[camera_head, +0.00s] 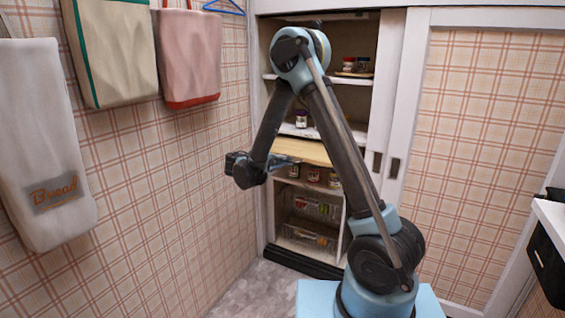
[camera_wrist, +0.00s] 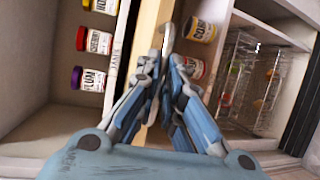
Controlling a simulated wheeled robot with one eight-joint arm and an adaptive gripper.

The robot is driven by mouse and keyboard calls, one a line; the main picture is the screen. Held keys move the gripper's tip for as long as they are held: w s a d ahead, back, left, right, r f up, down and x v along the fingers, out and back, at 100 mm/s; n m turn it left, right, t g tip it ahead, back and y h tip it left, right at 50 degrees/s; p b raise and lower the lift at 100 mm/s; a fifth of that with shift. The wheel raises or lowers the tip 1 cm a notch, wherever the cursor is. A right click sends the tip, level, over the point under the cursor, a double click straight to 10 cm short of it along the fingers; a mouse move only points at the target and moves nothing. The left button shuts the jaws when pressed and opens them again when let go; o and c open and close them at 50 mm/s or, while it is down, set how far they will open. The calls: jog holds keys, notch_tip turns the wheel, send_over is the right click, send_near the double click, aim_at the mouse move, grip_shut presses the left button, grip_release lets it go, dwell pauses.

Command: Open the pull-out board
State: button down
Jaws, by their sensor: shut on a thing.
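The pull-out board (camera_head: 308,151) is a light wooden slab across the cabinet opening at mid height, with its top face showing. In the wrist view the board (camera_wrist: 149,28) is a tan band running down the picture, which is turned sideways. My gripper (camera_head: 290,162) is at the board's front edge, toward its left part. In the wrist view my gripper's (camera_wrist: 160,62) blue-grey fingers are closed together on the board's edge. The fingers hide the exact contact and part of the edge.
Above the board is a shelf with a labelled edge (camera_wrist: 119,48) and several jars (camera_wrist: 94,40). Below stand more jars (camera_wrist: 200,30) and wire baskets (camera_head: 312,207). A white sliding door (camera_head: 402,120) borders the opening on the right.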

jog(key=shift+s+a, duration=0.15)
jog(key=shift+a, duration=0.05)
jog(key=shift+f, duration=0.1)
jog(key=c, duration=2)
grip_release()
jog(key=shift+d, duration=0.1)
jog(key=v, duration=1.2)
